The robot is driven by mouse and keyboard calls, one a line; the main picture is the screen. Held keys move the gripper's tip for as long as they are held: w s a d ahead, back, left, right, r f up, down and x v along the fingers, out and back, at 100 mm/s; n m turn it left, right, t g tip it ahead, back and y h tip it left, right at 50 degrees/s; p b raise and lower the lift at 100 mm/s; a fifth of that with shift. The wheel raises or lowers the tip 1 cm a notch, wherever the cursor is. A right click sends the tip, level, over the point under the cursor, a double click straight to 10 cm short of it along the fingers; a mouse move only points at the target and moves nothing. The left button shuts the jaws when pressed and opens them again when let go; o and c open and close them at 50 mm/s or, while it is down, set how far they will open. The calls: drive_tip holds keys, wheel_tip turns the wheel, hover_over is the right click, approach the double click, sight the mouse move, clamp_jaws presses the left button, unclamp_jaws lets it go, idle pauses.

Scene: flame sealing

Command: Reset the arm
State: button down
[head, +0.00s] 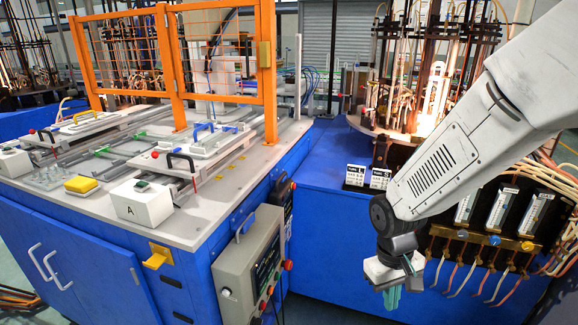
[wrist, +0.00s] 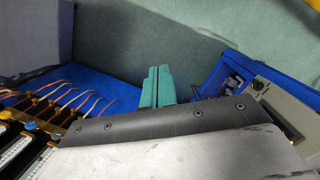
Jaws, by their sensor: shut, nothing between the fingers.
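My arm reaches in from the right side of the head view. My gripper (head: 392,297) hangs pointing down in front of the blue cabinet, right of the grey control box. Its teal fingers are together with nothing between them. In the wrist view my gripper (wrist: 158,75) shows as two teal fingers side by side, over the green-grey floor. The gripper touches nothing that I can see.
A workbench (head: 185,232) with orange guards (head: 218,50) stands at left. A grey control box (head: 248,270) hangs on its side. Flowmeters (head: 502,211) with hoses sit close right of my gripper. A glowing burner machine (head: 432,95) stands behind my arm.

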drive_tip(key=s+d+r+m+t, duration=0.1)
drive_tip(key=s+d+r, duration=0.1)
drive_tip(key=s+r, duration=0.6)
drive_tip(key=s+d+r+m+t+y, duration=0.1)
drive_tip(key=s+d+r+m+t, duration=0.1)
drive_tip(key=s+r, duration=0.5)
wheel_tip(320, 180, up, 5)
drive_tip(key=shift+s+d+r, duration=0.2)
drive_tip(key=shift+s+d, duration=0.2)
drive_tip(key=shift+d, duration=0.15)
